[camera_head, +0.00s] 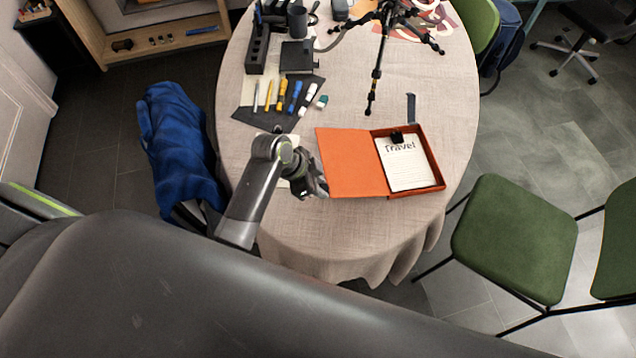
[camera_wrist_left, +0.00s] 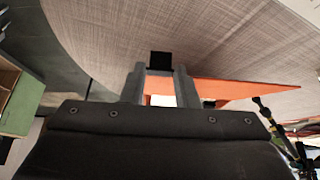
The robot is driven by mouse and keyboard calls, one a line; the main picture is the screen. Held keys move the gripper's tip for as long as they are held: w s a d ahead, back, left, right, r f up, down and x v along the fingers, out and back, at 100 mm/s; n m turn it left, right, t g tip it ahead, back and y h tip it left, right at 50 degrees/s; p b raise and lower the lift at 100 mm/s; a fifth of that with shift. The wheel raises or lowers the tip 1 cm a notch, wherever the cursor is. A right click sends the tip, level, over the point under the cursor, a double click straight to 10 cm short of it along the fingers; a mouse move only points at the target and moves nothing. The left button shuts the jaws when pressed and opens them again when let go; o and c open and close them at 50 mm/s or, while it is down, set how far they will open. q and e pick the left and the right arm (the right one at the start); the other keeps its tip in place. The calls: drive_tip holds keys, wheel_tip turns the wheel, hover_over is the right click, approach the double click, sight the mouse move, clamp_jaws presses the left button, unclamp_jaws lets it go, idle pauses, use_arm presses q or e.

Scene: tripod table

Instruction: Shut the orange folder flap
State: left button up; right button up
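The orange folder is a shallow box (camera_head: 438,172) lying open on the table, with its flap (camera_head: 350,163) laid out flat to the left. A white notepad (camera_head: 406,166) marked "Travel" with a black clip lies in the box. My left gripper (camera_head: 318,188) is at the flap's left edge; whether it touches the flap I cannot tell. In the left wrist view its two grey fingers (camera_wrist_left: 160,88) stand apart, with orange and white showing between them. An orange surface (camera_wrist_left: 240,91) extends to their right there. My right gripper is out of view.
The oval table (camera_head: 330,235) has a beige cloth, bare in front of the folder. Pens and markers (camera_head: 282,92) lie behind my left arm, and a tripod (camera_head: 376,75) stands at the back. A green chair (camera_head: 515,235) is at the right.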

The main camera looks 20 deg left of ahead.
use_arm(q)
drive_tip(key=shift+r, duration=0.1)
drive_tip(key=shift+w+d+r+p, duration=0.15)
drive_tip(key=shift+d+r+p, duration=0.05)
drive_tip(key=shift+r+p, duration=0.5)
drive_tip(key=shift+w+d+r+p, duration=0.1)
drive_tip(key=shift+d+r+p, duration=0.1)
drive_tip(key=shift+r+p, duration=0.5)
drive_tip(key=shift+w+d+r+p, duration=0.2)
drive_tip(key=shift+d+r+p, duration=0.15)
drive_tip(key=shift+r+p, duration=0.3)
drive_tip(key=shift+w+d+r+p, duration=0.15)
drive_tip(key=shift+d+r+p, duration=0.15)
drive_tip(key=shift+r+p, duration=0.35)
drive_tip(key=shift+w+d+r+p, duration=0.15)
drive_tip(key=shift+d+r+p, duration=0.1)
drive_tip(key=shift+r+p, duration=0.2)
drive_tip(key=shift+w+d+r+p, duration=0.3)
drive_tip(key=shift+d+r+p, duration=0.25)
drive_tip(key=shift+r+p, duration=0.1)
